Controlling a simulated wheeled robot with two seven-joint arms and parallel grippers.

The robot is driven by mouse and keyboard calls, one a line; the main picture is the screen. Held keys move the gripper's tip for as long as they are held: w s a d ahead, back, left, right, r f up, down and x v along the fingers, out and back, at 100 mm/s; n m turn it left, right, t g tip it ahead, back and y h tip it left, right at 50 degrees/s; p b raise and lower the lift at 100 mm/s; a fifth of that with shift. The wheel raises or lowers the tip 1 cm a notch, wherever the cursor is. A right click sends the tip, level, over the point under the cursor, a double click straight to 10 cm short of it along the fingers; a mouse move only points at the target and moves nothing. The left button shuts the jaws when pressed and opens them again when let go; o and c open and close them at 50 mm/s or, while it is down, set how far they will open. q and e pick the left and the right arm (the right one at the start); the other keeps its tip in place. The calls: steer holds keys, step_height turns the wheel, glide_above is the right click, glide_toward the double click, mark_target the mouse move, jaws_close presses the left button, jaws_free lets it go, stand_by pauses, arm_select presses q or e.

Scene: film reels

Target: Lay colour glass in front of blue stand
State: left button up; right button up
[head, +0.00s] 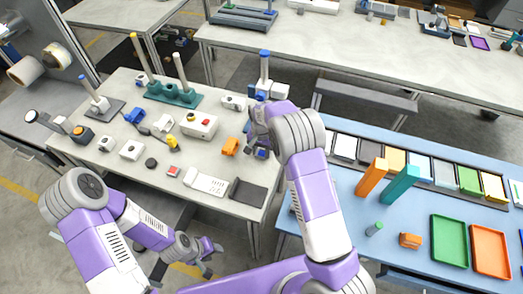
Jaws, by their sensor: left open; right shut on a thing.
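My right gripper (259,138) is over the right side of the white table, in front of a white stand with a blue top (265,75), which may be the blue stand. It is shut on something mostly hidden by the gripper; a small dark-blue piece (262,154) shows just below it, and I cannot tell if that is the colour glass. A second stand with a blue-tipped rod (92,92) is at the table's left. My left gripper (211,251) is open and empty, low in front of the table's near edge.
On the white table (160,205) are a teal rack (172,96), a white box with a red button (199,125), an orange piece (230,147) and a dark pad (248,192). The blue table holds coloured panes, orange and teal blocks, and green (450,262) and orange trays.

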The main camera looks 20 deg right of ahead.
mark_target(261, 153)
steer(key=o, duration=1)
steer(key=shift+o, duration=0.2)
steer(key=shift+r, duration=0.3)
step_height(261, 153, up, 12)
steer(key=p, duration=0.2)
steer(key=shift+f, duration=0.2)
